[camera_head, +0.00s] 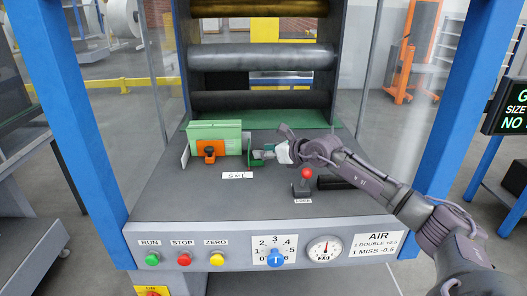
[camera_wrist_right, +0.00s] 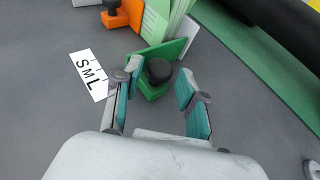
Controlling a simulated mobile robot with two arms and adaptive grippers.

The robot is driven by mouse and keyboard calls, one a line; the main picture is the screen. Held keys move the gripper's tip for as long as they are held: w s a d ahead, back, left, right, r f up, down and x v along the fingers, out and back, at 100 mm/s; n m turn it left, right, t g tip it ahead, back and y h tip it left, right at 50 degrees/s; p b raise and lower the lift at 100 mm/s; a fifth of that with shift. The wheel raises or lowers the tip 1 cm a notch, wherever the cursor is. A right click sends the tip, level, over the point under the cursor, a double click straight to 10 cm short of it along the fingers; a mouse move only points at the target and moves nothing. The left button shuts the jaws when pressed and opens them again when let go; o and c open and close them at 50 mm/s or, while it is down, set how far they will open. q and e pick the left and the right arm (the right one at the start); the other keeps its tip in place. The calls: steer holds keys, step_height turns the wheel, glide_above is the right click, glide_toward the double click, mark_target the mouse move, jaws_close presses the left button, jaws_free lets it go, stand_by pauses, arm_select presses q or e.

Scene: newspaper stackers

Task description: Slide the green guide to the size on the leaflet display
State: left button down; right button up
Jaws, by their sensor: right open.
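The green guide (camera_head: 256,158) stands on the grey deck, right of the stack of pale green leaflets (camera_head: 215,135). In the right wrist view the guide (camera_wrist_right: 150,90) has an upright green plate and a black knob (camera_wrist_right: 159,70). My right gripper (camera_head: 278,154) is open; in the wrist view its teal fingers (camera_wrist_right: 159,78) stand either side of the knob, with gaps visible. The S M L size label (camera_head: 237,175) lies in front of the guide. The leaflet display (camera_head: 513,112) is cut off at the right edge; its size is not readable. My left gripper is not in view.
An orange clamp (camera_head: 210,149) with a black knob sits in front of the stack. A red-knobbed lever (camera_head: 305,175) stands right of the guide, close under my right arm. Rollers (camera_head: 262,57) lie behind. The front panel has buttons, a dial and a gauge (camera_head: 324,249).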

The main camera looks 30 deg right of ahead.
steer(key=shift+w+a+f, duration=0.15)
steer(key=shift+w+f, duration=0.05)
steer(key=shift+w, duration=0.25)
jaws_close()
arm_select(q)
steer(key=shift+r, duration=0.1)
arm_select(e)
steer(key=shift+w+a+r+p, duration=0.1)
steer(key=shift+w+a+p, duration=0.05)
steer(key=shift+a+p, duration=0.2)
steer(key=shift+w+a, duration=0.25)
steer(key=shift+a, duration=0.1)
jaws_free()
steer(key=shift+d, duration=0.1)
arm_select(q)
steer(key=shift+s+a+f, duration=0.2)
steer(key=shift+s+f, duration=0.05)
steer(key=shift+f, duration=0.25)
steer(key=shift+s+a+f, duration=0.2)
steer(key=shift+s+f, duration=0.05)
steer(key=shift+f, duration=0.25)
arm_select(e)
steer(key=shift+s, duration=0.1)
